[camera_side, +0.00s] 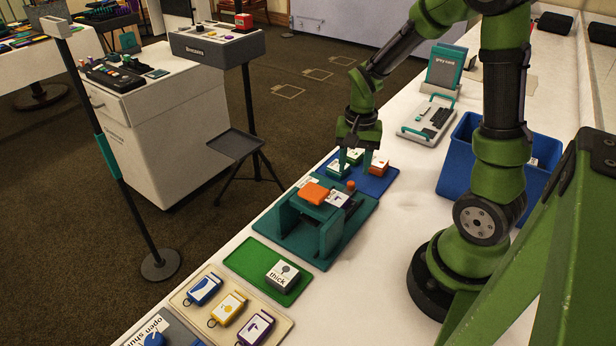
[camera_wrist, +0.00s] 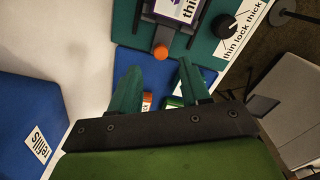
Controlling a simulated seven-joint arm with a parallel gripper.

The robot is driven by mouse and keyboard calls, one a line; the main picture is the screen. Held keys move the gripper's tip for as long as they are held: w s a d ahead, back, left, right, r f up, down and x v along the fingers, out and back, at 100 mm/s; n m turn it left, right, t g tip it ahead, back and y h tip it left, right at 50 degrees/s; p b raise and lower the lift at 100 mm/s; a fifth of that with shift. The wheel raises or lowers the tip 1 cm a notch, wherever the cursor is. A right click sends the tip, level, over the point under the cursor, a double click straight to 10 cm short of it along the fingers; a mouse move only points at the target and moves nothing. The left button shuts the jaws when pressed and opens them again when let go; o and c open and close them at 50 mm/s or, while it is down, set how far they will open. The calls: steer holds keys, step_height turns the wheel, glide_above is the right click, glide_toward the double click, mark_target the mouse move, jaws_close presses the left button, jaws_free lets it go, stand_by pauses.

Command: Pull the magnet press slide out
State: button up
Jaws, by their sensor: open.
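The magnet press (camera_side: 283,216) is a teal frame on a teal base on the white table, with an orange block (camera_side: 313,193) on top. Its slide carries a white card (camera_side: 338,198) with a purple edge, which also shows in the wrist view (camera_wrist: 183,8). An orange knob (camera_side: 351,185) stands at the slide's end; in the wrist view the knob (camera_wrist: 160,52) appears just beyond and between my fingertips. My gripper (camera_side: 357,166) is open and empty, pointing down near the knob end. Its teal fingers spread apart in the wrist view (camera_wrist: 158,66).
A blue mat (camera_side: 384,184) with several small blocks lies under my gripper. A black dial (camera_wrist: 222,26) labelled thin, lock, thick sits beside the slide. A green tray (camera_side: 247,257) holds a "thick" block. A blue bin (camera_side: 455,160) stands to the right. Open table lies between bin and press.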

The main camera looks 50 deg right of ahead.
step_height(320, 180, up, 12)
steer(key=shift+s, duration=0.15)
steer(key=shift+d, duration=0.1)
steer(key=s+a+r+n+t+y, duration=0.1)
steer(key=s+a+r+n+t, duration=0.1)
steer(key=a, duration=0.5)
steer(key=s+a+r+n+t+y, duration=0.1)
steer(key=s+a+r+n+t, duration=0.2)
steer(key=a+n+t, duration=0.2)
steer(key=a+n, duration=0.1)
steer(key=a, duration=0.2)
steer(key=shift+r+n, duration=0.15)
steer(key=shift+n, duration=0.15)
